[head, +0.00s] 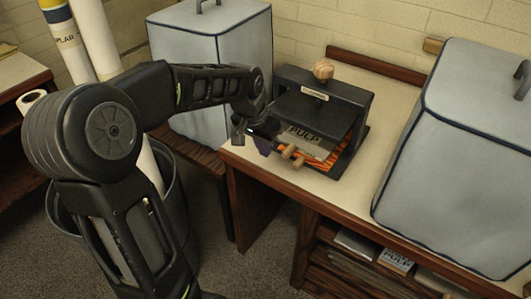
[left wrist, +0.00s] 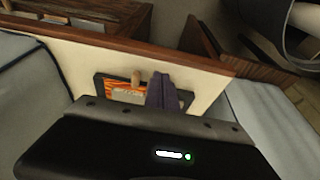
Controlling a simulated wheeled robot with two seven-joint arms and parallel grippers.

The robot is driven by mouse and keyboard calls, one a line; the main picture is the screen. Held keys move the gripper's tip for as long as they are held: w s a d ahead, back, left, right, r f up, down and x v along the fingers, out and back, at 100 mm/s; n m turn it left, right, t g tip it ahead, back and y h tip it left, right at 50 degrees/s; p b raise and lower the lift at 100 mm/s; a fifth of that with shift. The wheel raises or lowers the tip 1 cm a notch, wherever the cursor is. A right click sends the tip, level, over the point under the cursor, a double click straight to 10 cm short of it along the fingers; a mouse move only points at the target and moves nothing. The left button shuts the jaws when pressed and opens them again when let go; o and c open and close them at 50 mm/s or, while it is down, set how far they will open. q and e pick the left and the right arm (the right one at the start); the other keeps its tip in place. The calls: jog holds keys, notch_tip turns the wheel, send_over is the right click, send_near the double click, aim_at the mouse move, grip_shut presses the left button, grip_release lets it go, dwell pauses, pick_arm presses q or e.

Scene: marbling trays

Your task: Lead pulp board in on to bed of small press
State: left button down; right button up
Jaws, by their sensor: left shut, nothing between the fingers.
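The small press (head: 322,106) stands on the table, a dark frame with a wooden knob on top. The grey pulp board (head: 318,148), marked PULP, lies in its front opening, over an orange patterned sheet (head: 338,163). Its back part is hidden under the press top. Two wooden pegs (head: 291,152) show at its near left edge. My left gripper (head: 266,145) is shut and empty, just left of the board and pegs; I cannot tell if it touches. Its purple fingers (left wrist: 162,91) also show in the left wrist view, beside a peg (left wrist: 135,77). My right gripper is out of view.
A grey covered box (head: 455,150) stands right of the press, and another (head: 215,70) behind my left arm. The pale tabletop (head: 265,175) is clear in front of the press. Shelves (head: 345,255) below hold papers. A bin with rolls (head: 165,185) stands at left.

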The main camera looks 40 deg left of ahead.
pick_arm(q)
jog(key=s+a+f+n+y+p, duration=0.1)
jog(key=s+a+f+y+p, duration=0.25)
jog(key=s+a+f, duration=0.8)
jog(key=w+d+r+m+t+h, duration=0.2)
jog(key=w+d+r+t+h, duration=0.3)
jog(key=w+d+t, duration=0.2)
jog(key=shift+w+d+r+m+t, duration=0.15)
jog(key=shift+w+d+m+t, duration=0.2)
jog(key=shift+w+d, duration=0.8)
